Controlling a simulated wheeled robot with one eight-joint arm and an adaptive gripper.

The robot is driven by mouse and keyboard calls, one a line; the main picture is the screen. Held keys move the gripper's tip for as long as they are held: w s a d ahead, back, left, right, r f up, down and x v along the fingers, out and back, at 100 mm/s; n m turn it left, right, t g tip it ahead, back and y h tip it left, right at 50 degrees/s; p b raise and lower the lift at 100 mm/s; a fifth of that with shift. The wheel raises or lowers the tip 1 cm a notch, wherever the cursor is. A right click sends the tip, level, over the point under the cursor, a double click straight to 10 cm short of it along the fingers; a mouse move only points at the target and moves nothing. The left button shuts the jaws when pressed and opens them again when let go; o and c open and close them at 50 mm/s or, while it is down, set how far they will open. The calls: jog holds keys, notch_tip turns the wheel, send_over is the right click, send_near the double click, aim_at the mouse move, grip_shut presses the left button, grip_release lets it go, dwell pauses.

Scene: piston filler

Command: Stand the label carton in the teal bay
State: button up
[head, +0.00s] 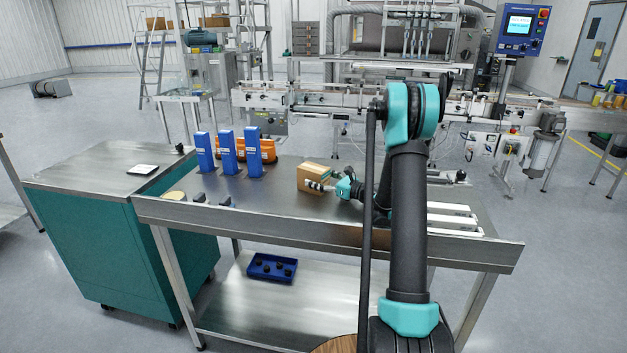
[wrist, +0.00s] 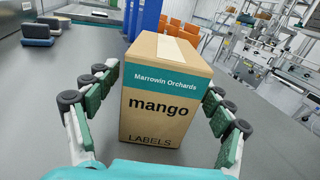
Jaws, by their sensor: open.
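The label carton is a brown cardboard box (head: 314,174) standing upright on the steel table, near its middle. In the wrist view the carton (wrist: 160,105) shows a teal band reading "Marrowin Orchards", then "mango" and "LABELS". My gripper (head: 328,187) is low over the table at the carton's right side. In the wrist view its green-padded fingers are open, one on each side of the carton, with gaps visible at both sides. I cannot make out a teal bay in either view.
Several blue upright posts (head: 228,154) stand left of the carton, with an orange bin (head: 268,150) behind them. White rails (head: 450,219) lie at the table's right. A teal cabinet (head: 120,250) adjoins the left. A blue tray (head: 271,268) sits on the lower shelf.

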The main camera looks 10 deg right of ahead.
jog(key=shift+x, duration=1)
jog(key=c, duration=1.6)
notch_tip(320, 180, up, 20)
jog(key=shift+c, duration=0.2)
